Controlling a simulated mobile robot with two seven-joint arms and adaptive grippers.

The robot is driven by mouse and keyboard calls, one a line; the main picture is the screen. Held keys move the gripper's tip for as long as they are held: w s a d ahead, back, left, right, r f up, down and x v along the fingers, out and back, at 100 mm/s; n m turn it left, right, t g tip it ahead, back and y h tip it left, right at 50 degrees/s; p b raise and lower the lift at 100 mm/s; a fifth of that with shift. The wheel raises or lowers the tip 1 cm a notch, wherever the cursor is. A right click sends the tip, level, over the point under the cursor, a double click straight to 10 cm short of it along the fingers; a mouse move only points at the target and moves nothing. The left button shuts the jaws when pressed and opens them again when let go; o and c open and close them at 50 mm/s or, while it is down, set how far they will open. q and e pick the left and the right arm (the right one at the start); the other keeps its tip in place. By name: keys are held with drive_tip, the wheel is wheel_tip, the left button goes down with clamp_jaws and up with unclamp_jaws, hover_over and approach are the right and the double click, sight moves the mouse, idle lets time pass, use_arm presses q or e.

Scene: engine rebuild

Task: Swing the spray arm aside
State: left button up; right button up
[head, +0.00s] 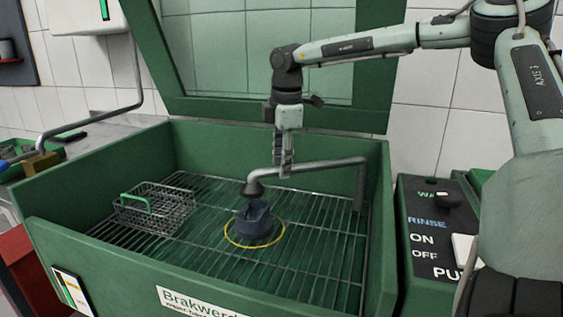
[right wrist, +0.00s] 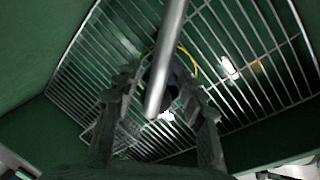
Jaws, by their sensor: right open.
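The spray arm (head: 325,164) is a grey bent pipe. It rises at the right side of the green wash cabinet and reaches left to a cone-shaped nozzle (head: 253,188). The nozzle hangs over a dark blue part (head: 256,224) inside a yellow ring on the rack. My right gripper (head: 284,170) points down at the pipe's horizontal stretch, near the nozzle end. In the right wrist view the pipe (right wrist: 168,60) runs between the open fingers (right wrist: 160,98); I cannot tell whether either finger touches it. My left gripper is out of view.
A wire basket (head: 150,213) with a green handle stands on the rack (head: 310,250) at left. The raised green lid (head: 270,112) stands behind my right arm. A control panel (head: 430,235) with a black knob (head: 447,200) is at right. The rack's front right is clear.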

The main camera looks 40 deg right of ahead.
drive_tip(key=shift+w+f, duration=0.1)
drive_tip(key=shift+f, duration=0.25)
clamp_jaws()
